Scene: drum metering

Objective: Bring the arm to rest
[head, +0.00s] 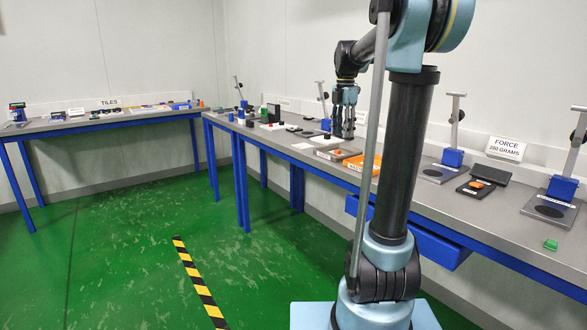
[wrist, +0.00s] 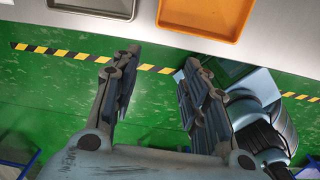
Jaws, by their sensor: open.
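My gripper (head: 344,112) hangs at the end of my raised, bent arm, over the long bench on the right in the head view. In the wrist view my gripper (wrist: 160,95) is open, with its two fingers apart and nothing between them. Behind the fingers that view shows green floor and the bench edge. An orange tray (wrist: 205,14) and a grey tray (wrist: 92,6) lie on the bench at the top of the wrist view, apart from the fingers. My arm hides part of the bench in the head view.
A second bench (head: 80,125) with a TILES sign (head: 110,102) stands at the left. The green floor between is clear, with a striped line (head: 198,283).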

